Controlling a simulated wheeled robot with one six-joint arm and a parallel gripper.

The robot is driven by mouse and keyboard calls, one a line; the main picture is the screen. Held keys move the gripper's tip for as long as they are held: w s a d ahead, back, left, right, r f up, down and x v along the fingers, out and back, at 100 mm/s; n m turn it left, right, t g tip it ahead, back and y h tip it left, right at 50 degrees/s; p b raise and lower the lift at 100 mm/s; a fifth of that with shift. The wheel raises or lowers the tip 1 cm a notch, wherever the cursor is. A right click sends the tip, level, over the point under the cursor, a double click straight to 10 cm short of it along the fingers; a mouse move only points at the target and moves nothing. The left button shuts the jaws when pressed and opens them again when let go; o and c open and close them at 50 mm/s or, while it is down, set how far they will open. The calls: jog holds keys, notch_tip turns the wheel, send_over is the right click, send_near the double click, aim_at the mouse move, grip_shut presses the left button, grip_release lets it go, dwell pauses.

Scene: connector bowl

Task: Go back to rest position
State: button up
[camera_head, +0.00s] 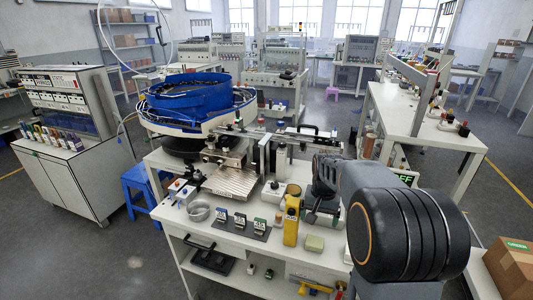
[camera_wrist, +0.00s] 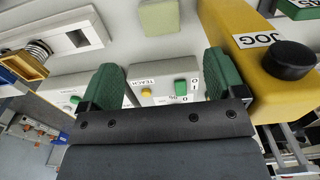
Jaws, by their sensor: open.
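My gripper (camera_wrist: 160,80) shows in the wrist view as two green fingers set wide apart, with nothing between them. Behind the gap is a pale panel with a yellow button (camera_wrist: 146,91) marked TEACH and a green switch (camera_wrist: 181,88). In the camera_head view my arm comes in from the right above the white workbench (camera_head: 262,262), and the dark gripper end (camera_head: 318,205) is partly hidden by the arm. The yellow JOG box (camera_wrist: 262,50) is just right of the fingers in the wrist view; it also stands on the bench (camera_head: 291,222).
A blue bowl feeder (camera_head: 193,94) stands at the bench's back left. A metal bowl (camera_head: 199,211), small display cards (camera_head: 240,222) and a pale green block (camera_head: 315,243) are along the front. A cardboard box (camera_head: 512,268) is at lower right. Floor at left front is clear.

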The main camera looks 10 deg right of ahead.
jog(key=s+a+r+n+t+p, duration=0.1)
jog(key=s+a+r+n+p, duration=0.1)
jog(key=s, duration=0.6)
jog(key=s+a+r+n+t+p, duration=0.2)
jog(key=s+a+r+n, duration=0.2)
jog(key=s+a, duration=0.3)
jog(key=shift+s+a+r+t+p, duration=0.35)
jog(key=shift+s+r, duration=0.2)
jog(key=shift+r, duration=0.35)
